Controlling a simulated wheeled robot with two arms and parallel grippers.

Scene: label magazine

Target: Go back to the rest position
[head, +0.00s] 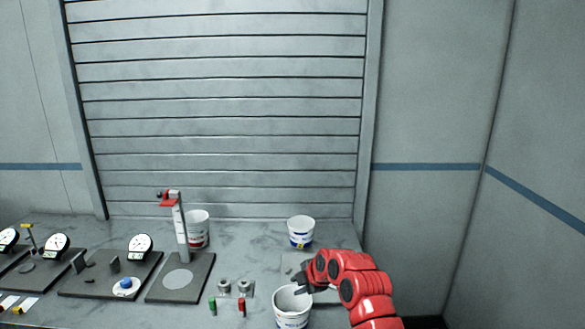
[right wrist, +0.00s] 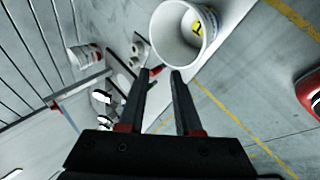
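My right gripper (head: 301,284) is at the end of the red arm, just above and beside the front white bucket (head: 293,310) at the right of the bench. In the right wrist view my right gripper (right wrist: 165,73) has its two dark fingers apart with nothing between them. A white bucket (right wrist: 212,22) stands beyond the fingertips, with a yellow piece (right wrist: 196,27) showing at its mouth. My left gripper is in neither view.
The grey bench (head: 240,255) holds a white bucket with blue print (head: 301,228), a red-marked bucket (head: 199,230), a stand with a red head (head: 184,235), dial gauges on dark plates (head: 140,246), and small red (head: 242,307) and green (head: 212,306) pieces. A slatted shutter closes the back.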

